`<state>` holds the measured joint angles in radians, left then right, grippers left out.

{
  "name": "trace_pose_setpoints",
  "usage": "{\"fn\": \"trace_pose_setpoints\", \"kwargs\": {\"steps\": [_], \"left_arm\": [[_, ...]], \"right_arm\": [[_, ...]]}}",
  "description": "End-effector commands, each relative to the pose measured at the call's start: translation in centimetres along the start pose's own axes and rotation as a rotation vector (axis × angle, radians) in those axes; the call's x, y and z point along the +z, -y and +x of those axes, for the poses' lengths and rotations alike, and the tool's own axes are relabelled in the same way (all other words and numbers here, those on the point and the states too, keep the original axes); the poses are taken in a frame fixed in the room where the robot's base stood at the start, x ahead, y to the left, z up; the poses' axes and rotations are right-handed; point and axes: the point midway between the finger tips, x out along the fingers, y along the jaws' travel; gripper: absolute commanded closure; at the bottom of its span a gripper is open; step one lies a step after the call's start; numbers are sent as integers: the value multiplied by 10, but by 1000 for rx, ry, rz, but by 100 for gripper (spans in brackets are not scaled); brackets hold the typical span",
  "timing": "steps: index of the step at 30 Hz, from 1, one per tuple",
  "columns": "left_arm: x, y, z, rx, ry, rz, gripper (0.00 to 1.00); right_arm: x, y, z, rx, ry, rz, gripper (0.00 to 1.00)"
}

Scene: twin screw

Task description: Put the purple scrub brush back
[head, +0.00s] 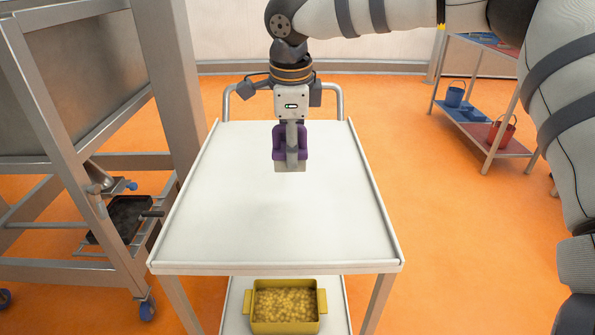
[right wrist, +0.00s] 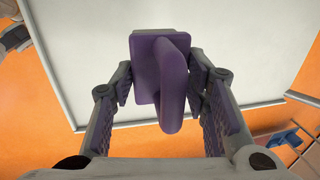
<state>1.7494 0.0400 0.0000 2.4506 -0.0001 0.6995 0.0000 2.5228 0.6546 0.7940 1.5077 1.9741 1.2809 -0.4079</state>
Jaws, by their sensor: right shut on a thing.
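The purple scrub brush (head: 280,145) is held in my right gripper (head: 291,150), which hangs down over the back half of the white cart top (head: 270,215). The brush has pale bristles along its lower edge. In the right wrist view the brush (right wrist: 173,80) shows as a purple block with a rounded handle, between the two fingers of my right gripper (right wrist: 160,85). The brush appears to be above the cart top; the exact gap is hard to tell. My left gripper is not in view.
The rest of the cart top is clear. A yellow tub (head: 284,306) of yellow pieces stands on the lower shelf. A metal frame (head: 75,150) is close on the left. A rack with a blue bucket (head: 455,96) and a red bucket (head: 501,133) stands back right.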

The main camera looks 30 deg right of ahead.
Motion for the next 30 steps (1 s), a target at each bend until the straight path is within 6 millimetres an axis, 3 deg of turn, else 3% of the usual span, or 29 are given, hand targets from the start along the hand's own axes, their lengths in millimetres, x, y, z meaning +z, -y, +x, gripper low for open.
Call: {"fn": "trace_pose_setpoints", "kwargs": {"steps": [1,3,6,11,17,23,24,26,27,30], "left_arm": [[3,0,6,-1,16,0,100],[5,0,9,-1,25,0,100],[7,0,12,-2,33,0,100],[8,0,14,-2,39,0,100],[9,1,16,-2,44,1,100],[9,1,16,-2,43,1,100],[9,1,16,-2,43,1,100],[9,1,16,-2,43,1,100],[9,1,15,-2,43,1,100],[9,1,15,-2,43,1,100]], "right_arm": [[-6,8,19,10,-6,4,81],[-11,16,37,9,-5,1,81],[-16,25,54,5,-4,0,81],[-20,33,66,2,-1,0,81],[-22,30,99,2,-1,-2,81],[-22,30,99,0,0,-1,84],[-22,30,99,0,0,-1,56],[-22,30,99,0,0,-1,43],[-22,30,99,0,0,-1,38],[-22,30,99,0,0,-1,38]]}}
